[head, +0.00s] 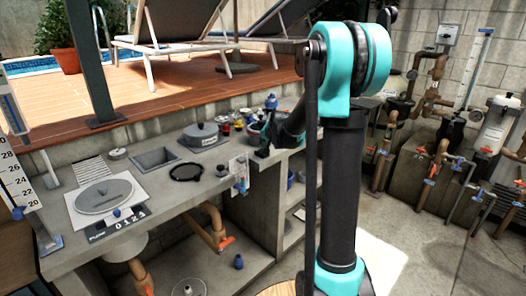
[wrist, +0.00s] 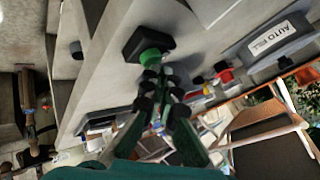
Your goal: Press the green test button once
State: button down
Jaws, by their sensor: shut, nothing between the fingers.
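The green test button (wrist: 154,56) is a round green cap on a black square base (wrist: 148,36), fixed to a grey concrete surface in the wrist view. My gripper (wrist: 155,74) is shut and empty. Its fingertips lie right at the near edge of the green cap and cover part of it; I cannot tell whether they touch it. In the head view my gripper (head: 265,139) is small and dark at the right end of the grey counter (head: 60,262). I cannot make out the button there.
A grey box marked AUTO FILL (wrist: 268,42) and a red knob (wrist: 222,70) are to the right of the button in the wrist view. Pipes (head: 436,160) stand at the right.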

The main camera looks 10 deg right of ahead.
jog(key=shift+f, duration=0.35)
dwell(0.4)
dwell(0.3)
jog(key=shift+r, duration=0.85)
jog(key=shift+r, duration=2.5)
jog(key=s+d+f+n+g, duration=0.1)
jog(key=s+f, duration=0.4)
jog(key=s, duration=0.8)
jog(key=s+d+f+n+g+h, duration=0.1)
jog(key=s+f, duration=0.5)
jog(key=s, duration=0.8)
jog(key=s+d+f+n+g+h, duration=0.1)
jog(key=s+f+n, duration=0.3)
jog(key=s, duration=0.9)
notch_tip(320, 180, down, 2)
jog(key=shift+s+d+f+n+g, duration=0.15)
jog(key=shift+s+d+n+g, duration=0.2)
jog(key=shift+g, duration=0.55)
